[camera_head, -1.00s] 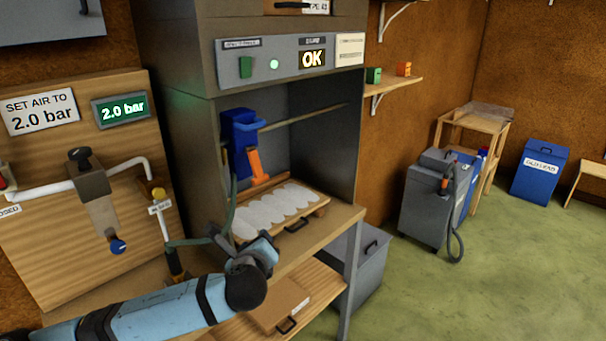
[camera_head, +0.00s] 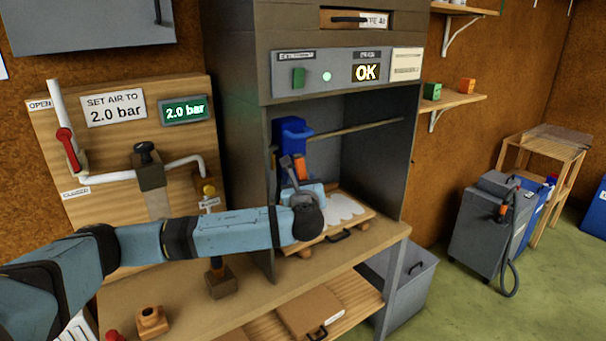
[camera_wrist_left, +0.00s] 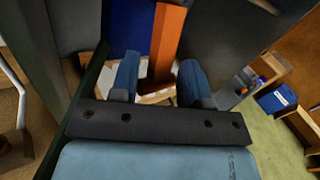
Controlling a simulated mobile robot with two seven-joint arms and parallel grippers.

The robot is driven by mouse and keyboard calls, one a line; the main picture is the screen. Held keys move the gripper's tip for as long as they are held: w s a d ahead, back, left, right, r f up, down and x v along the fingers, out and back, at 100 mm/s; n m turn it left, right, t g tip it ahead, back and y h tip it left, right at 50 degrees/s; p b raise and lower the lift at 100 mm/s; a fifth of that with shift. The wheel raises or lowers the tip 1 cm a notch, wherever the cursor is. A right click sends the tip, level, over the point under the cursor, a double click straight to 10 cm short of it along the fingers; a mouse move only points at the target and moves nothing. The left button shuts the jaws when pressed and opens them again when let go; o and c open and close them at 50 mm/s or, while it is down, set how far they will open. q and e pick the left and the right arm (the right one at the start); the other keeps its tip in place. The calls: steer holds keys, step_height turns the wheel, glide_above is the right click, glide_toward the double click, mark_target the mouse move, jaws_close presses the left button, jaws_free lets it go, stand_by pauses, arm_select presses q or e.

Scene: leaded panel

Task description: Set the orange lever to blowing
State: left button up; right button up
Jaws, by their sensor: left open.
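The orange lever (camera_head: 300,170) hangs from the blue tool (camera_head: 292,134) inside the grey cabinet. The lever (camera_wrist_left: 166,42) shows as an orange bar in the left wrist view, with the tool's blue body (camera_wrist_left: 128,28) behind and left of it. My left gripper (camera_head: 292,164) is at the lever, partly covering it in the head view. In the wrist view the left gripper's fingers (camera_wrist_left: 160,84) are open, one on each side of the bar's lower end. Whether either finger touches the bar, I cannot tell. My right gripper is not in view.
The cabinet's side walls (camera_head: 240,150) stand close around the arm. A wooden tray (camera_head: 362,218) with pale pieces lies below the tool. A pipe board (camera_head: 110,150) with a red-handled valve (camera_head: 66,148) stands left. The display (camera_head: 184,110) reads 2.0 bar.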

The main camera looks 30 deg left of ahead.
arm_select(q)
steer(key=x, duration=0.3)
steer(key=shift+w+a, duration=0.25)
steer(key=shift+w, duration=0.05)
jaws_close()
